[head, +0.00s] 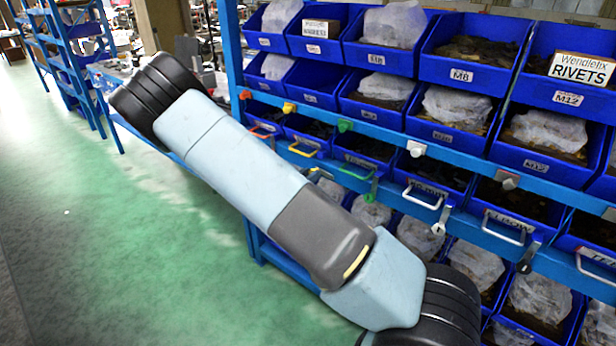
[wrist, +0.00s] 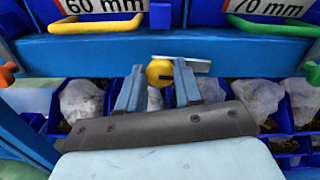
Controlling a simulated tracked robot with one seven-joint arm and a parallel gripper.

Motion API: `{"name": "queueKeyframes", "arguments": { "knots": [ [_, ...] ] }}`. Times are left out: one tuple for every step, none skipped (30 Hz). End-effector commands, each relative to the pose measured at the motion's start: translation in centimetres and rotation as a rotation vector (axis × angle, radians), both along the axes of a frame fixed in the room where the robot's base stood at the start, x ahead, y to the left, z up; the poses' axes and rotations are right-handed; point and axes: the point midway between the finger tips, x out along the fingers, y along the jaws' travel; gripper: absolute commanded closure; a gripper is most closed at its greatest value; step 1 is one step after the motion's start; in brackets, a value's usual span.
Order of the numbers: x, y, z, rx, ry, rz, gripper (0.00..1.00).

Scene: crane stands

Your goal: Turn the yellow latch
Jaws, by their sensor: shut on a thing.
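In the wrist view the yellow latch (wrist: 158,73) is a round yellow knob on the blue rail, with a flat silver bar (wrist: 195,65) lying nearly level and reaching right. My gripper (wrist: 159,82) has its two blue-grey fingers on either side of the knob and is shut on it. A yellow handle (wrist: 95,24) is above it to the left, under a "60 mm" label. The yellow handle (head: 303,150) shows just above the arm.
In the head view, blue bins (head: 458,58) fill the rack, with white handles (head: 422,197) along the lower rail. Green floor (head: 110,220) is open at left.

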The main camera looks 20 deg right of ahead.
Motion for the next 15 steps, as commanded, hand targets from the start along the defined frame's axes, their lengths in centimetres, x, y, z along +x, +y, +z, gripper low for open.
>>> {"name": "queueKeyframes", "arguments": {
  "knots": [
    [0.06,0.07,0.0,-0.006,0.009,0.002,0.96],
    [0.08,0.07,0.01,-0.013,0.018,0.002,0.96],
    [0.08,0.07,0.01,-0.022,0.031,0.001,0.96],
    [0.09,0.07,0.01,-0.03,0.041,0.001,0.96],
    [0.09,0.07,0.01,-0.036,0.05,0.001,0.96],
    [0.09,0.08,0.01,-0.044,0.061,0.002,0.96],
    [0.09,0.09,0.0,-0.046,0.064,0.002,0.96],
    [0.1,0.1,-0.01,-0.047,0.066,0.002,0.96],
    [0.1,0.11,-0.01,-0.047,0.066,0.002,0.96],
    [0.1,0.11,-0.01,-0.047,0.065,0.002,0.96],
    [0.1,0.12,-0.01,-0.047,0.065,0.002,0.96],
    [0.1,0.12,-0.01,-0.047,0.065,0.002,0.96],
    [0.1,0.13,-0.01,-0.047,0.065,0.002,0.96],
    [0.1,0.13,-0.01,-0.046,0.065,0.003,0.96],
    [0.1,0.15,-0.01,-0.046,0.065,0.003,0.61]
  ]
}}
